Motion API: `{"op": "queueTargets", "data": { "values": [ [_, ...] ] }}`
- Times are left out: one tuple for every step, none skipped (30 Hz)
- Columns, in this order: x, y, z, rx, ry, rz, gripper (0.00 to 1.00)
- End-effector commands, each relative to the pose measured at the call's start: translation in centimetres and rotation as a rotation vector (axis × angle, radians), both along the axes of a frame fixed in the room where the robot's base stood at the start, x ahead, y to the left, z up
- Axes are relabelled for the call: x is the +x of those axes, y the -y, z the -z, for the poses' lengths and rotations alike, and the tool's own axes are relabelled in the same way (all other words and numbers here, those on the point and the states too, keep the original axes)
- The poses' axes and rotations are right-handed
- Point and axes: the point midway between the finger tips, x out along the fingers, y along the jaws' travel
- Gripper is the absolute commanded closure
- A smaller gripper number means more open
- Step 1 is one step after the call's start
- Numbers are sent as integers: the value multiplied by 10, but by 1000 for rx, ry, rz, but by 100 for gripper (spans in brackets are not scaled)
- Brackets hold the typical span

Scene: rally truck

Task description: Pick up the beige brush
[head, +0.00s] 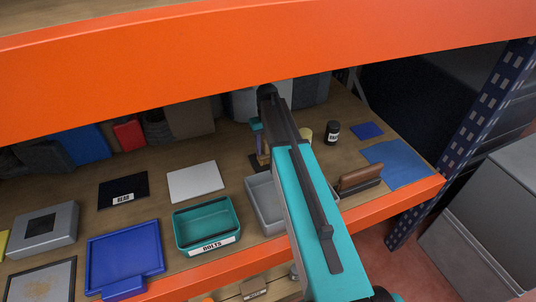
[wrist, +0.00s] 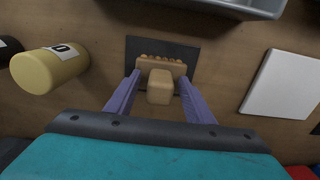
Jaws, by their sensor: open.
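The beige brush (wrist: 160,88) lies on a dark square mat (wrist: 207,52) in the wrist view, its block-like handle towards me and a wider, bumpy head beyond. My gripper (wrist: 161,80) is open, its two purple fingers on either side of the brush. I see a gap beside the handle; whether the fingertips touch the wider head I cannot tell. In the head view my arm hides most of the brush and gripper; an edge of the dark mat (head: 256,161) shows beside the arm.
In the head view, a grey tray (head: 262,203) and a teal bolts tray (head: 206,225) stand near the shelf's front. An orange beam (head: 200,62) crosses above.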

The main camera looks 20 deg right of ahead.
Motion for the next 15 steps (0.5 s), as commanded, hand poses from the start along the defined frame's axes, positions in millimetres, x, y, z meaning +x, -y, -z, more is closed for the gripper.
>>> {"op": "queueTargets", "data": {
  "values": [
    [0,0,0,0,0,0,52],
    [0,0,0,0,0,0,52],
    [0,0,0,0,0,0,52],
    [0,0,0,0,0,0,52],
    [0,0,0,0,0,0,52],
    [0,0,0,0,0,1,52],
    [0,0,0,0,0,1,52],
    [0,0,0,0,0,1,52],
    [0,0,0,0,0,1,52],
    [0,1,0,0,0,1,52],
    [0,1,0,0,0,1,52],
    [0,1,0,0,0,1,52],
    [0,1,0,0,0,1,57],
    [0,1,0,0,0,1,62],
    [0,1,0,0,0,1,68]
  ]
}}
